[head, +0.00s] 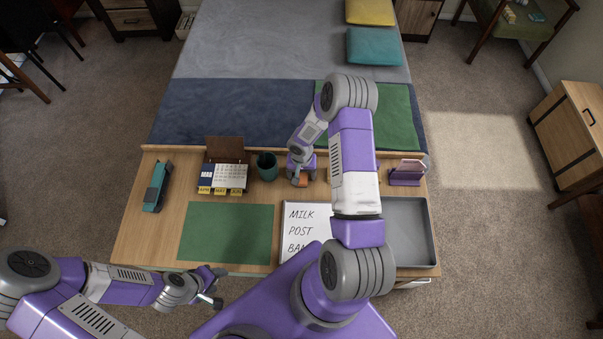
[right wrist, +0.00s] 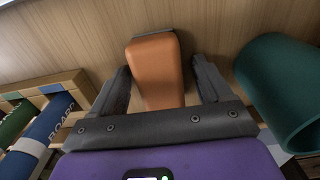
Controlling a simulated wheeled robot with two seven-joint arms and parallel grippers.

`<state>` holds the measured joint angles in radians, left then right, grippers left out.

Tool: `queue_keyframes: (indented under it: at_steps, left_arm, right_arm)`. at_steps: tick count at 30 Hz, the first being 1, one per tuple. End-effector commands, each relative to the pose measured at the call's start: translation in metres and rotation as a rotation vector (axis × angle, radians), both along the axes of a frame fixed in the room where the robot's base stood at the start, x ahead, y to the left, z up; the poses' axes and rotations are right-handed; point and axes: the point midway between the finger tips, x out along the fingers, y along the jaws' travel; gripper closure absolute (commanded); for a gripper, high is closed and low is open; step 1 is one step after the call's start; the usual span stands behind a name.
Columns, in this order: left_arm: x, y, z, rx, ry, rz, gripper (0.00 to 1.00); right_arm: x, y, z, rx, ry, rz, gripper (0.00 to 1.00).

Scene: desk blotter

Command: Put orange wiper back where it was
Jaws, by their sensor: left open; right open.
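The orange wiper (right wrist: 155,62) lies between the two fingers of my right gripper (right wrist: 162,75) in the right wrist view, with a dark edge at its far end. The fingers are open, with a gap showing on each side. In the head view the wiper (head: 302,182) is a small orange patch under my right gripper (head: 301,177), behind the whiteboard. The whiteboard (head: 296,246) reads MILK, POST and a third word partly hidden by my right arm. My left gripper (head: 214,288) is open and empty off the desk's front edge.
A teal cup (head: 266,166) stands just left of my right gripper. A wooden rack (right wrist: 75,84) holds green and blue markers on its other side. A calendar (head: 222,177), stapler (head: 157,186), green mat (head: 226,232), grey tray (head: 410,232) and purple holder (head: 407,172) share the desk.

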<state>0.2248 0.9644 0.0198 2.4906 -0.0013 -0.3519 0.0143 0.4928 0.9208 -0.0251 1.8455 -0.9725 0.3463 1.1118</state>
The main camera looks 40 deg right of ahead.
Motion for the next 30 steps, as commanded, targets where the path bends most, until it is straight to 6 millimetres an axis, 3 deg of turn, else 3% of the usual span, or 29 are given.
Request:
queue_keyframes:
  at_steps: [8,21,30]
  left_arm:
    - [0.000,0.000,0.006,0.000,0.000,0.000,0.47]
    - [0.000,0.000,0.014,0.000,0.000,0.000,0.47]
    - [0.000,0.000,0.016,0.000,0.000,0.000,0.47]
  right_arm:
    - [0.000,0.000,0.005,0.000,0.000,0.000,0.22]
    - [0.001,-0.001,0.095,-0.001,-0.004,-0.001,0.22]
    - [0.000,0.000,0.123,0.000,0.000,0.000,0.22]
